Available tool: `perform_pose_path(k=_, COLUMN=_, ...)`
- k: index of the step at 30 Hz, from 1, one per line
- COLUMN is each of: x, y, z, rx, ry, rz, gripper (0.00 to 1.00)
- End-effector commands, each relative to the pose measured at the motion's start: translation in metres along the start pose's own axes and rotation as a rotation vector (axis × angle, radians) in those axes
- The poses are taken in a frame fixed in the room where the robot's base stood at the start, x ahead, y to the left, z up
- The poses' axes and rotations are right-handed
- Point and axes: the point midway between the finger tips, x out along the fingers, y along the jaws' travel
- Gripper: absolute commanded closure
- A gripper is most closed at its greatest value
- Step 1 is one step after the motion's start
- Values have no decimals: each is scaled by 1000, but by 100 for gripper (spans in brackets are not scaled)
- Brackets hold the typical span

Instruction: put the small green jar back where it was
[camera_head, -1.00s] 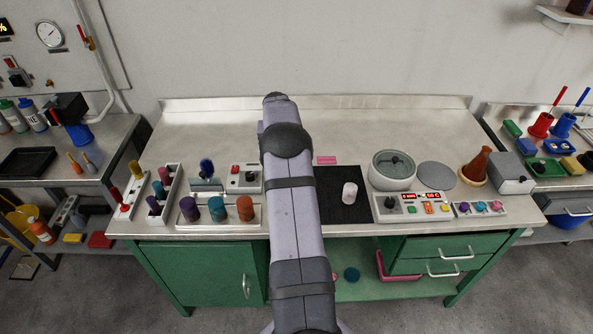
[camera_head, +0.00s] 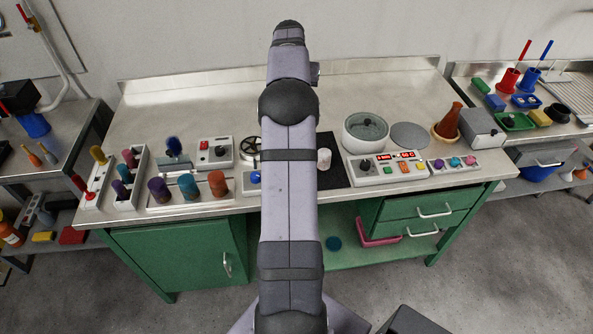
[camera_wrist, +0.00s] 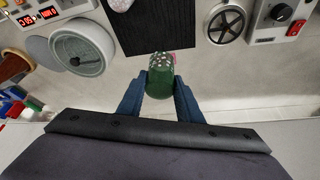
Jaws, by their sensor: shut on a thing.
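The small green jar (camera_wrist: 161,78) is in the wrist view, with a speckled, pale-dotted end facing the black mat (camera_wrist: 155,28). My gripper (camera_wrist: 160,84) has its two blue fingers shut on the jar's sides. The jar appears above the steel bench top, beyond the mat's edge; its exact height is unclear. In the head view my arm hides the gripper and the jar. The black mat also shows there (camera_head: 331,178), right of my arm, with a white cylinder (camera_head: 324,159) standing on it.
A round pot (camera_head: 366,133) and a control box (camera_head: 390,167) stand right of the mat. A spoked wheel (camera_wrist: 227,23) and a switch box (camera_head: 215,153) are on its other side. Several coloured jars (camera_head: 188,187) stand in a left tray. The bench's back is largely clear.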

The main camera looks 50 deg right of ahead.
Motion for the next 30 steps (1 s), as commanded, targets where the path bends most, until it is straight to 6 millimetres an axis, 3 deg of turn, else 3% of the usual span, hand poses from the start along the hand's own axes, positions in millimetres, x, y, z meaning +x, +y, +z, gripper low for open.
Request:
perform_pose_path(k=7, x=-5, y=24, z=34, rx=11, ry=-2, rz=4, gripper=89)
perform_pose_path(k=18, x=22, y=18, z=103, rx=-130, ry=-3, rz=-55, gripper=89)
perform_pose_path(k=30, x=25, y=14, z=101, rx=-292, ry=1, rz=-122, gripper=89)
